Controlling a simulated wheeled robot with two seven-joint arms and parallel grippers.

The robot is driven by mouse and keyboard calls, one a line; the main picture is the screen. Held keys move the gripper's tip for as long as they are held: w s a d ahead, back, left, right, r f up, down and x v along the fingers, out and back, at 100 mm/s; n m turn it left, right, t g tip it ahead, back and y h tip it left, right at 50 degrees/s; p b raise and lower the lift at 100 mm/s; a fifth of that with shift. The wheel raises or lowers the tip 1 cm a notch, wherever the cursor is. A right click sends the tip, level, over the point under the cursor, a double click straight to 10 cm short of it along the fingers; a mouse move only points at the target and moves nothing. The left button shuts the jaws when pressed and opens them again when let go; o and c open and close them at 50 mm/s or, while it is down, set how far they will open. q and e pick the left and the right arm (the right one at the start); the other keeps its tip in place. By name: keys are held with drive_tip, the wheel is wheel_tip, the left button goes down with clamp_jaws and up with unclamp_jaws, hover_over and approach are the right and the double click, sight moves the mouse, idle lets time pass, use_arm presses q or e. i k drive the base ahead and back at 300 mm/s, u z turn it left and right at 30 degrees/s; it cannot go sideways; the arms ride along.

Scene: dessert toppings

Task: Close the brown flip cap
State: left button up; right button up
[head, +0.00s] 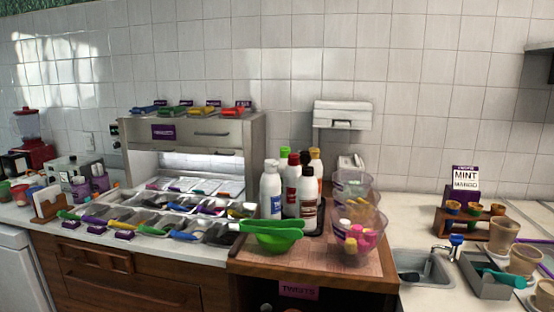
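A cluster of squeeze bottles stands upright on the wooden counter section, near the middle of the head view. The front right bottle (308,195) is white with a dark brown label. A white bottle with a blue label (270,196) stands at the front left. A bottle with a red label (292,187) and one with an orange cap (315,155) stand behind. The caps are too small to tell which one is the brown flip cap or whether it is open. Neither of my grippers is in view.
A green bowl (275,241) with green utensils stands in front of the bottles. Clear bowls (370,240) with colourful contents stand close on the right. A topping station (190,160) with scoops is on the left; a sink (420,268) is on the right.

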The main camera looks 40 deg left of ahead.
sight(305, 158)
drive_tip(key=z, duration=0.55)
drive_tip(key=k, duration=0.1)
drive_tip(key=u, duration=1.6)
